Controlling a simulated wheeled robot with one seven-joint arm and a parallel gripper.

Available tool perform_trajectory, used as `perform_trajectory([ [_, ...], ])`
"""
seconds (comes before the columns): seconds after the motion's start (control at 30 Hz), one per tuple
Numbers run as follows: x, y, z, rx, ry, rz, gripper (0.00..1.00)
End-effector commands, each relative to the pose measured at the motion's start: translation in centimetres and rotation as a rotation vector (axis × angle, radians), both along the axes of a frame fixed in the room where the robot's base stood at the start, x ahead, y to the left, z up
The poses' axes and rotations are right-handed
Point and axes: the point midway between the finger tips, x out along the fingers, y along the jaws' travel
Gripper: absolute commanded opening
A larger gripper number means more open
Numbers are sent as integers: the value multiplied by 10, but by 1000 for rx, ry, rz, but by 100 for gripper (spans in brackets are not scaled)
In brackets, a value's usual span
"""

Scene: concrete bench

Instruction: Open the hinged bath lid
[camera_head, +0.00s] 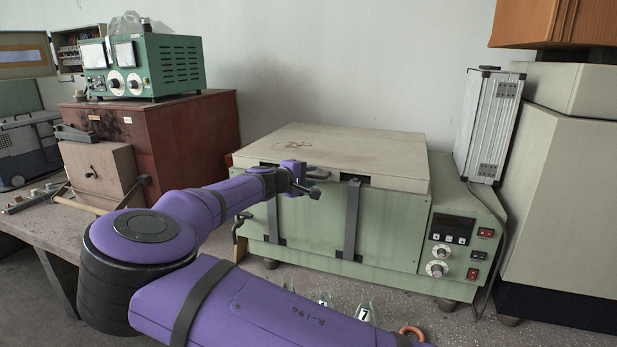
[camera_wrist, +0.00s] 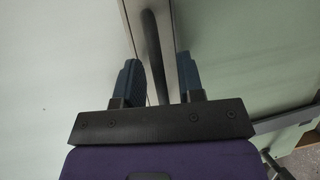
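The bath is a pale green box (camera_head: 390,225) on the bench, with a flat cream lid (camera_head: 370,150) lying closed on top. My gripper (camera_head: 308,186) is at the lid's front edge, left of its middle. In the wrist view my gripper (camera_wrist: 160,78) has its two blue-grey fingers apart, on either side of a dark bar (camera_wrist: 152,45) that looks like the lid handle. A small gap shows between bar and fingers; contact cannot be made out. My wrist hides part of the lid's front edge in the head view.
Two dark straps (camera_head: 352,220) run down the bath's front. A control panel (camera_head: 452,230) is at its right. A silver case (camera_head: 488,125) stands at the lid's right rear. Small glass pieces (camera_head: 364,304) lie in front. A red-brown cabinet (camera_head: 205,125) is left.

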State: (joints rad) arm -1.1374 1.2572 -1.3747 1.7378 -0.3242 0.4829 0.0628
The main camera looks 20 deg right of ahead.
Motion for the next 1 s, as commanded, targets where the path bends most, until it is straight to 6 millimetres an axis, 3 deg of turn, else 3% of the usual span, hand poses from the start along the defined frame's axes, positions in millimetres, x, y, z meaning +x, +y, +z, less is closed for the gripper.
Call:
perform_trajectory([
  [0.03,0,0,0,0,0,0,35],
  [0.2,0,0,0,0,0,0,0],
  [0.67,0,0,11,17,18,0,0],
  [1.0,0,-1,56,82,101,-1,0],
])
